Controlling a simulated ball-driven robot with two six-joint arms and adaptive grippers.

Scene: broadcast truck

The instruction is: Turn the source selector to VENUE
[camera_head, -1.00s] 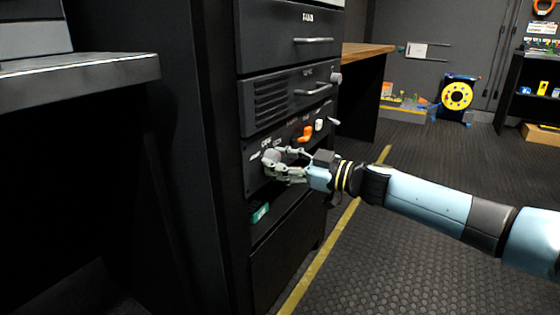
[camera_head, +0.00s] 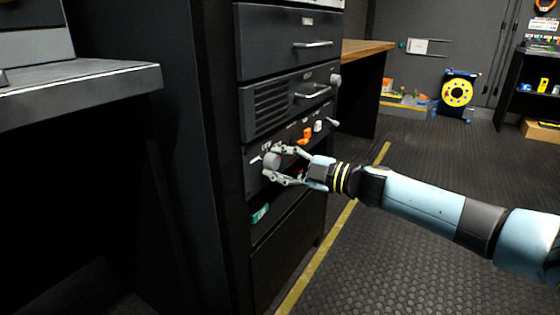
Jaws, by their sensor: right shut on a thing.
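The source selector is a round grey knob (camera_head: 272,160) on the dark lower panel of the equipment rack. Small white labels sit around it, too small to read, so I cannot tell which one it points to. My right gripper (camera_head: 271,163) reaches in from the right and is shut on the knob, with one finger over its upper side and the other under its lower side. The fingers hide part of the knob's edge. My left gripper is not in view.
An orange switch (camera_head: 304,136) and a white knob (camera_head: 318,126) sit right of the selector on the same panel. Drawer handles (camera_head: 313,44) stick out above. A teal object (camera_head: 260,213) lies in the open shelf below. A grey desk (camera_head: 80,78) juts out at left.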

